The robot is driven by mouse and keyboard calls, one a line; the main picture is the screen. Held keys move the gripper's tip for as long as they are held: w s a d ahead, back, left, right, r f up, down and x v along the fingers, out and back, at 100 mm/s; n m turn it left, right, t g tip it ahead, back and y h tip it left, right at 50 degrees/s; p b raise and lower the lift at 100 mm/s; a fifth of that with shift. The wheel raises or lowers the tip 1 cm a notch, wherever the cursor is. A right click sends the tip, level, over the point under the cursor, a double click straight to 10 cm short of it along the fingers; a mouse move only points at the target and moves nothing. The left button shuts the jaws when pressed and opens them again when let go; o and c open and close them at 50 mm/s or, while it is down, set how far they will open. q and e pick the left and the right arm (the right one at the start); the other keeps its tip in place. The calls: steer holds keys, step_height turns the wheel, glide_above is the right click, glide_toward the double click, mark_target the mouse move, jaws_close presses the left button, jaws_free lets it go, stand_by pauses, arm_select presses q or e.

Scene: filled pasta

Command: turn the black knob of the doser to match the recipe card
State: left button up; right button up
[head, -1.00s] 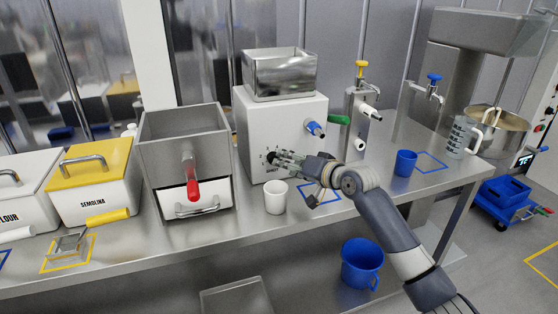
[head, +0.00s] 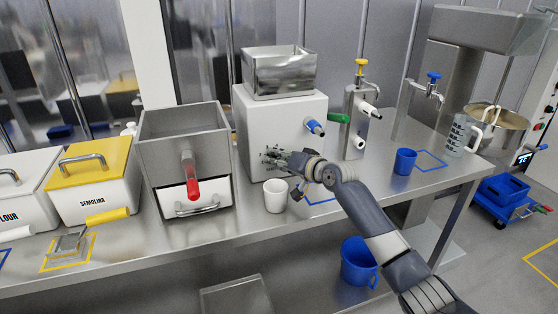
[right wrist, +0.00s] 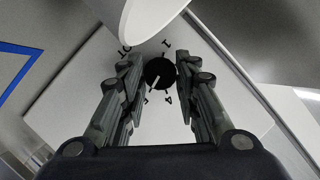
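The doser (head: 290,118) is a white box with a steel hopper, standing on the bench. Its black knob (right wrist: 159,72) has a white pointer line and printed numerals around it. In the right wrist view the pointer slants down and left, toward a small numeral that I cannot read clearly. My right gripper (right wrist: 160,70) has one finger on each side of the knob, and both fingertips seem to touch it. In the head view the right gripper (head: 274,158) hides the knob and most of the dial. I cannot make out a recipe card. My left gripper is not in view.
A white cup (head: 275,197) stands just below the right gripper. A steel hopper with a red handle (head: 193,190) stands left. A blue cup (head: 405,162) stands right.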

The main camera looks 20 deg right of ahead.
steer(key=shift+c, duration=0.6)
steer(key=shift+r+n+p, duration=0.2)
steer(key=shift+n+p, duration=0.1)
steer(key=shift+p, duration=0.5)
steer(key=n+h+p, duration=0.1)
steer(key=p, duration=0.1)
steer(key=n+p, duration=0.1)
steer(key=p, duration=0.1)
steer(key=n+h+p, duration=0.1)
steer(key=p, duration=0.1)
steer(key=shift+a+r+g+h, duration=0.2)
steer(key=shift+a+g+h, duration=0.05)
steer(key=shift+g+h, duration=0.05)
steer(key=shift+a+f+n+t+h, duration=0.15)
steer(key=shift+a+n+h, duration=0.05)
steer(key=shift+n+h, duration=1.05)
steer(key=shift+a+f+n+t+h, duration=0.15)
steer(key=shift+n+h, duration=0.8)
steer(key=shift+n, duration=0.6)
steer(key=shift+a+f+n+t+h, duration=0.1)
steer(key=shift+a+n+h, duration=0.1)
steer(key=shift+n+h, duration=1.05)
steer(key=shift+n, duration=0.25)
